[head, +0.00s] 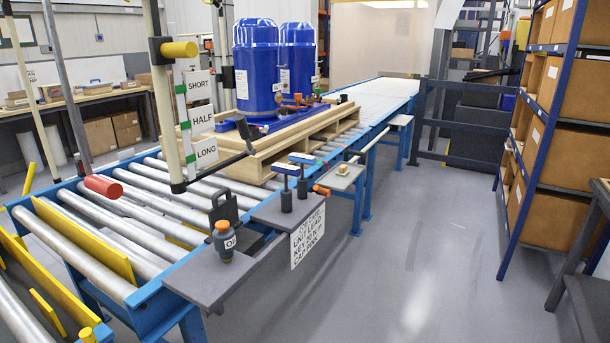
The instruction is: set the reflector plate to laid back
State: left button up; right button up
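No part is clearly marked as the reflector plate. A dark upright plate with a handle-like top (222,207) stands at the conveyor's near side edge, behind an orange-capped dark knob or bottle (224,241) on a grey shelf; I cannot tell whether it is the reflector plate. A small pale piece (343,168) sits on another side shelf, too small to make out. Neither of my grippers is in view.
The roller conveyor (120,212) carries a wooden pallet (262,160) with two blue compressors (256,75). A post (158,90) bears SHORT, HALF and LONG labels (202,116). Box shelving (545,110) stands right. The grey floor (420,240) between is clear.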

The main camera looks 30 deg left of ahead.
aim_at(227, 210)
jog(key=i+l+u, duration=0.1)
jog(key=i, duration=0.4)
jog(key=i+l+u, duration=0.1)
jog(key=i, duration=0.4)
jog(key=i+l, duration=0.25)
jog(key=i, duration=0.25)
jog(key=j+u, duration=0.05)
